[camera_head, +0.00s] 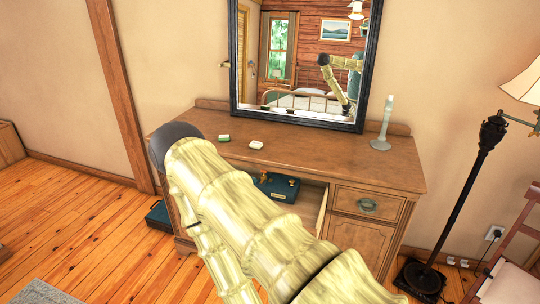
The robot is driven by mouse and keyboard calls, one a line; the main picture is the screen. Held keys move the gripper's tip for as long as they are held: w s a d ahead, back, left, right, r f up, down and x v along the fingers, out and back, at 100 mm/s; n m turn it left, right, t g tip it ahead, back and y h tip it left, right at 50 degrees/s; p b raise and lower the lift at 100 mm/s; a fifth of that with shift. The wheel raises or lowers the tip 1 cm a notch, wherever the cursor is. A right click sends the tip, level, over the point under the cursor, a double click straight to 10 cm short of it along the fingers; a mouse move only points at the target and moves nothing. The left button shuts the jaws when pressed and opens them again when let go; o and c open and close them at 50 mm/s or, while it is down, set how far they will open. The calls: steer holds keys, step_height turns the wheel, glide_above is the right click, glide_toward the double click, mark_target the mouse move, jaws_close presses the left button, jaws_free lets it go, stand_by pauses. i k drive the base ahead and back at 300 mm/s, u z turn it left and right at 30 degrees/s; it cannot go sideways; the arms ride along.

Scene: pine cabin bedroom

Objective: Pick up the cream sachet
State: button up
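A small cream or white item (256,145), which looks like the cream sachet, lies on the wooden dresser top (330,168). It is a little right of a small green item (224,138), and the two are apart. My arm, patterned yellow-green with a dark rounded joint, reaches up from the bottom of the view and covers the dresser's left front. My gripper does not show, so its state and its distance from the cream item cannot be seen.
A dresser drawer (312,207) is open, with a teal box (277,187) inside. A teal case (158,214) lies on the floor. A floor lamp (468,190) stands right.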

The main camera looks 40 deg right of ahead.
mark_target(254, 144)
steer(key=k, duration=0.2)
steer(key=z, duration=0.85)
